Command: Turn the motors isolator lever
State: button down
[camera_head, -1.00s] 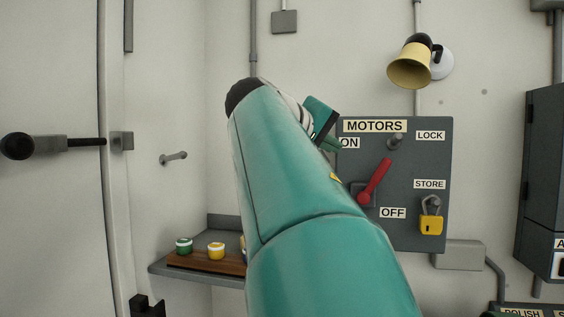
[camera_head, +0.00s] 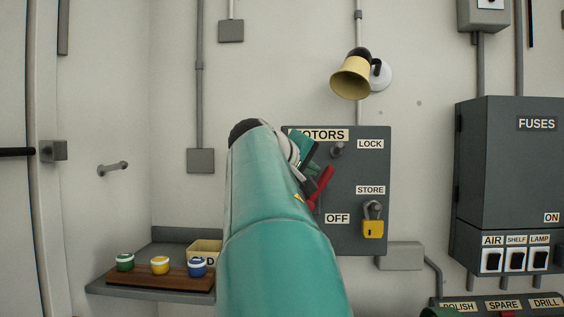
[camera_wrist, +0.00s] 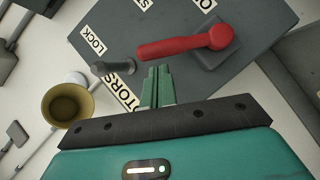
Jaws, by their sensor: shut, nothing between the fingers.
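The motors isolator panel (camera_head: 362,220) is a dark grey plate on the wall with MOTORS, LOCK, STORE and OFF labels. Its red lever (camera_head: 321,190) slants up and to the right; its lower end is partly behind my arm. In the wrist view the whole red lever (camera_wrist: 185,44) shows, with its round hub at the right. My gripper (camera_wrist: 157,72) has its green fingers together and empty, just below the lever's handle in that picture. I cannot tell whether they touch it. In the head view my gripper (camera_head: 316,171) is beside the lever's left side, partly hidden by my arm.
A grey peg (camera_head: 337,151) sticks out near LOCK, and a yellow padlock (camera_head: 373,228) hangs by STORE. A fuse cabinet (camera_head: 510,165) stands at the right. A shelf (camera_head: 105,286) with coloured pots is at lower left.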

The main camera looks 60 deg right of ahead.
jog(key=shift+s+d+f, duration=0.1)
jog(key=shift+d+f, duration=0.2)
jog(key=shift+d, duration=0.05)
jog(key=shift+s+d+m+t+y, duration=0.15)
jog(key=shift+s+m+t+y, duration=0.15)
jog(key=shift+s+m, duration=0.1)
jog(key=s+d+f+m+t+y, duration=0.3)
jog(key=s+f+m+t, duration=0.1)
jog(key=s+f+m, duration=0.1)
jog(key=shift+s+t+y, duration=0.25)
jog(key=shift+t+y, duration=0.05)
jog(key=shift+y, duration=0.1)
dwell(0.8)
jog(key=shift+a, duration=0.1)
dwell(0.4)
